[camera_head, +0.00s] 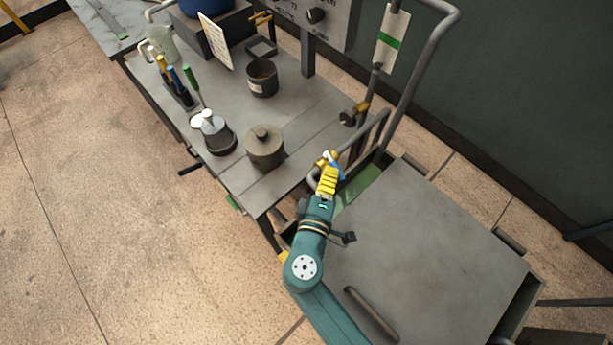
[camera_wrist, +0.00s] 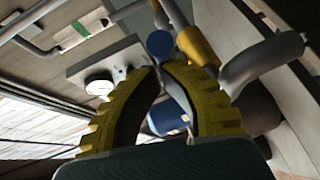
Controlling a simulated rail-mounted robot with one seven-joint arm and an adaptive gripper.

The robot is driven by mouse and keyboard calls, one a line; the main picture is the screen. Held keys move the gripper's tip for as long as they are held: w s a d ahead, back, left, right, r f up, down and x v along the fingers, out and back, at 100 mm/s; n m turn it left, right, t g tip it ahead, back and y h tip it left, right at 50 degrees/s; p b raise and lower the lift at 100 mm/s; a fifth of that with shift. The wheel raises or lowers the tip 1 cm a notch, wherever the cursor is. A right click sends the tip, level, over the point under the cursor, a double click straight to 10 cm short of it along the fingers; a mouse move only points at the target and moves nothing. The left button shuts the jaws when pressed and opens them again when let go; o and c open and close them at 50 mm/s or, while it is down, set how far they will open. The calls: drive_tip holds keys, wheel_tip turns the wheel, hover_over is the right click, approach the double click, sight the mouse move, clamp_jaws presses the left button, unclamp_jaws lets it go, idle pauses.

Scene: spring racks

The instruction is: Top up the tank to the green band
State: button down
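The level gauge (camera_head: 390,42) is a pale upright plate with a green band, mounted on the grey pipework at upper right in the head view. My gripper (camera_head: 328,158) has yellow fingers and is at the lower end of this pipework, beside a small blue-and-brass fitting. In the wrist view the fingertips of my gripper (camera_wrist: 161,67) are close together, right at a round blue end (camera_wrist: 160,43) that looks like a valve handle. A yellow brass part (camera_wrist: 195,45) and grey pipe lie just right of it. Whether the fingers grip the blue part is hidden.
The grey bench holds a lidded pot (camera_head: 264,146), a dark cup (camera_head: 262,77), a holder with coloured tools (camera_head: 178,87) and a standing card (camera_head: 215,42). A control box with a knob (camera_head: 316,15) is at the back. Pipes stand close around my gripper.

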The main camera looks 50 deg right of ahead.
drive_tip(key=shift+s, duration=0.1)
drive_tip(key=shift+d, duration=0.1)
drive_tip(key=shift+s+d+b, duration=0.35)
drive_tip(key=shift+s+d, duration=0.2)
drive_tip(key=shift+a, duration=0.1)
